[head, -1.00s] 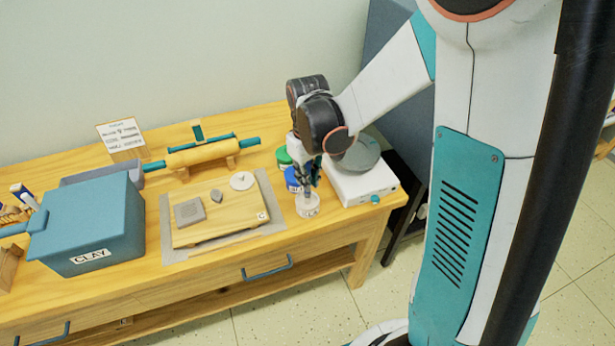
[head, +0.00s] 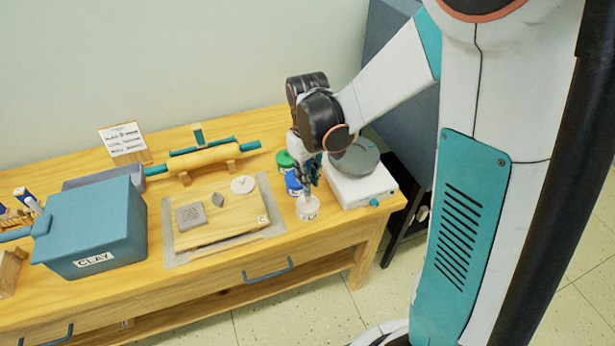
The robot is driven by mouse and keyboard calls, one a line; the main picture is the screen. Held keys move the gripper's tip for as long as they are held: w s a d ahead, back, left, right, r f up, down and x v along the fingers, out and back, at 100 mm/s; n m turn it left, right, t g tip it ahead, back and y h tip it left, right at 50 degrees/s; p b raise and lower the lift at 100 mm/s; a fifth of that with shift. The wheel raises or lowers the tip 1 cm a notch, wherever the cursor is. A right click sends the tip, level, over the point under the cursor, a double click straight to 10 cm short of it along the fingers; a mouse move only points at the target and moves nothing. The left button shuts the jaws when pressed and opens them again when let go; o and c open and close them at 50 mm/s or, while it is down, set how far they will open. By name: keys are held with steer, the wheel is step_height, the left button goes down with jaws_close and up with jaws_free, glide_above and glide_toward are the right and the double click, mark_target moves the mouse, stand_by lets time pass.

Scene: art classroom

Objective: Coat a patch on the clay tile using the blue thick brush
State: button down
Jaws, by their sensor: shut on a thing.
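The clay tile (head: 190,215) is a small grey square with a textured top. It lies on the left part of a wooden board. My gripper (head: 308,183) points down to the right of the board, just above a small white labelled jar (head: 307,209). It is shut on a thin upright thing, which looks like the brush; a little blue shows by the fingers. Its bristles cannot be made out, and I cannot tell whether the tip is inside the jar.
The wooden board (head: 228,232) lies on a grey mat and also holds a small grey piece and a pale disc. Blue and green jars stand close behind my gripper. A white turntable unit (head: 362,190) is to the right, a blue CLAY box (head: 95,225) to the left, a rolling pin (head: 205,155) behind.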

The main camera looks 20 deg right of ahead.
mark_target(308, 163)
steer(key=shift+r+p, duration=1.55)
steer(key=shift+r, duration=0.9)
steer(key=shift+f, duration=0.1)
